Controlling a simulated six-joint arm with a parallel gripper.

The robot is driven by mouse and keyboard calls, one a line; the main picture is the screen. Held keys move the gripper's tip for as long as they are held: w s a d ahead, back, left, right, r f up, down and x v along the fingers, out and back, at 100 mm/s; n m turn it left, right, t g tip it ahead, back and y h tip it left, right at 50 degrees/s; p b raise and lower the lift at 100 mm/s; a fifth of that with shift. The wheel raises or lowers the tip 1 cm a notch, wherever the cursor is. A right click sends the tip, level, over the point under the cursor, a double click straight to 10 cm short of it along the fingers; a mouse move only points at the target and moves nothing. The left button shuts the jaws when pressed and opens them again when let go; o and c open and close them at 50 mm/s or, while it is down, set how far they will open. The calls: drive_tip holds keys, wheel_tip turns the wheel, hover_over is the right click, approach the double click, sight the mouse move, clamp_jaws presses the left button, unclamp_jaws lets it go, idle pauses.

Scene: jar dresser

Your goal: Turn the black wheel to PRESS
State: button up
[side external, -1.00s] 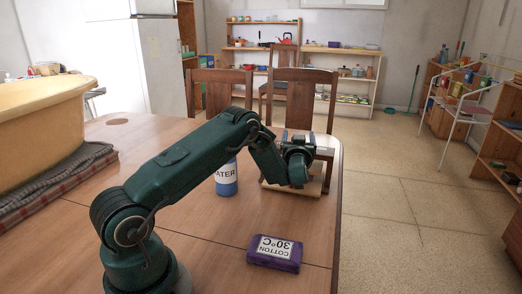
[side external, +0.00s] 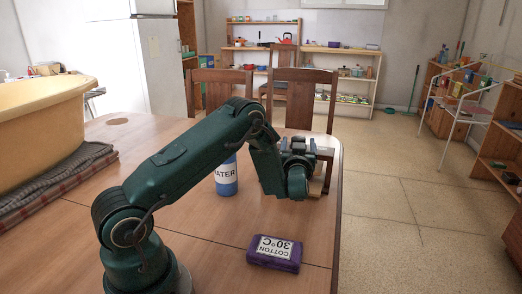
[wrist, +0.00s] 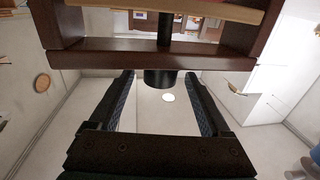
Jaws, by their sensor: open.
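A wooden device stands at the far right of the table; in the side view my arm hides most of it, and a pale wooden part (side external: 317,187) shows. In the wrist view it is a dark brown frame (wrist: 110,57) with a black shaft through it. A short black cylinder (wrist: 159,80), which may be the black wheel, sticks out below the frame's bar. My gripper (wrist: 158,74) is open, with its fingertips on either side of this cylinder and gaps showing. In the side view my gripper (side external: 308,153) is at the device. No PRESS mark is readable.
A blue WATER bottle (side external: 226,180) stands close behind my arm. A purple COTTON 30°C pack (side external: 274,253) lies on the table (side external: 215,255) in front. A yellow tub (side external: 40,112) sits on folded cloth at left. Chairs stand behind the table.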

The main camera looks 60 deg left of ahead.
drive_tip(key=shift+w+a+r+m+t+h, duration=0.1)
drive_tip(key=shift+a+r+m+t+h, duration=0.2)
drive_tip(key=shift+a+m+t+h, duration=0.35)
drive_tip(key=shift+m+t+h, duration=0.45)
drive_tip(key=shift+t, duration=0.3)
drive_tip(key=h, duration=0.1)
drive_tip(key=m+t+h, duration=0.1)
drive_tip(key=m, duration=0.1)
drive_tip(key=shift+s+d+f+t+h, duration=0.1)
drive_tip(key=shift+s+d+t+h, duration=0.15)
drive_tip(key=shift+s+t+h, duration=0.15)
drive_tip(key=shift+x, duration=2.55)
drive_tip(key=shift+d, duration=0.1)
